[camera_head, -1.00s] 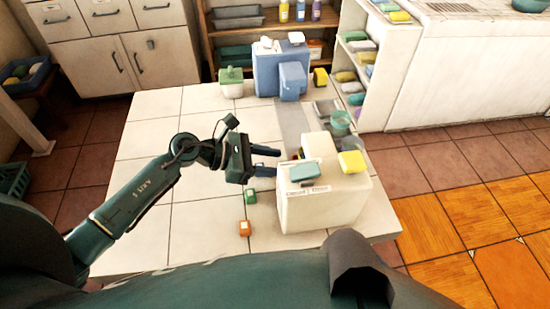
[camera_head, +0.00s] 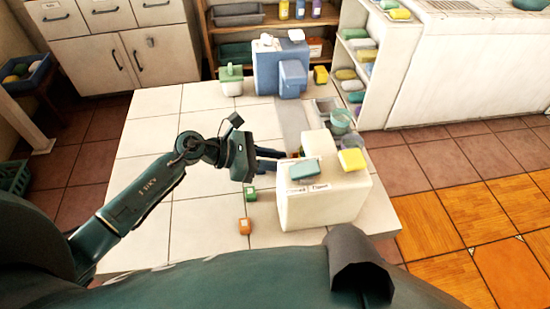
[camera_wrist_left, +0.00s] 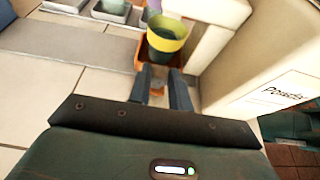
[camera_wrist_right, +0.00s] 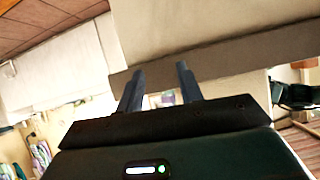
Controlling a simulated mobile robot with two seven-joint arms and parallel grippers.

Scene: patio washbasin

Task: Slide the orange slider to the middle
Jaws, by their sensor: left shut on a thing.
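The orange slider (camera_wrist_left: 141,54) shows in the left wrist view as an orange base under a yellow cup (camera_wrist_left: 166,36), beside a white box. In the head view, only a small orange patch (camera_head: 294,154) shows behind the box. My left gripper (camera_wrist_left: 160,74) is shut on the slider's near side, with a little orange-brown between its fingertips. In the head view the left gripper (camera_head: 281,160) reaches rightward to the far left side of the white box. My right gripper (camera_wrist_right: 160,72) is open and empty, its fingers apart beside a pale surface.
A blue dispenser (camera_head: 277,72) stands farther back. The table's left side is clear.

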